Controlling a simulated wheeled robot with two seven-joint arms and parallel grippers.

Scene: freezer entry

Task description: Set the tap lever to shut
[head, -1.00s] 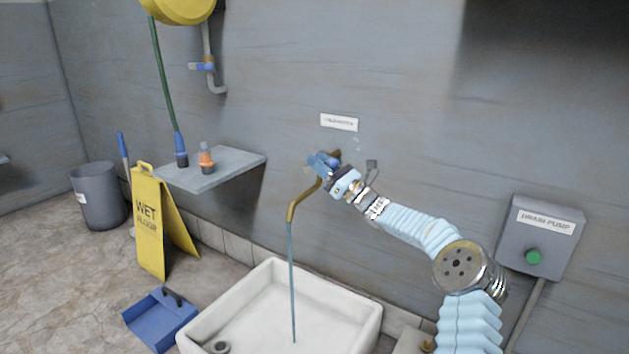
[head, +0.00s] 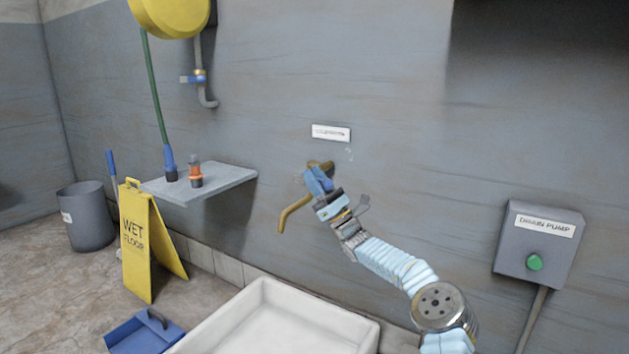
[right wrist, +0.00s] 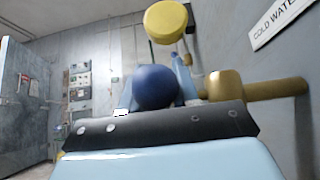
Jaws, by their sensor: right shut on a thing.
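The brass tap sticks out from the wall, and its curved spout (head: 292,213) hangs above the white sink (head: 262,292). No water stream shows below the spout now. My right gripper (head: 318,183) is at the tap body, shut on the tap lever. In the right wrist view the lever's round blue knob (right wrist: 155,87) sits between the two fingers, with the brass tap body (right wrist: 228,88) just to the right. In the head view the gripper hides most of the lever. My left gripper is not in view.
A cold water label (head: 331,133) is on the wall above the tap. A yellow wet floor sign (head: 140,240) and blue dustpan (head: 150,332) stand further left and below. A drain pump box (head: 540,245) is at right.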

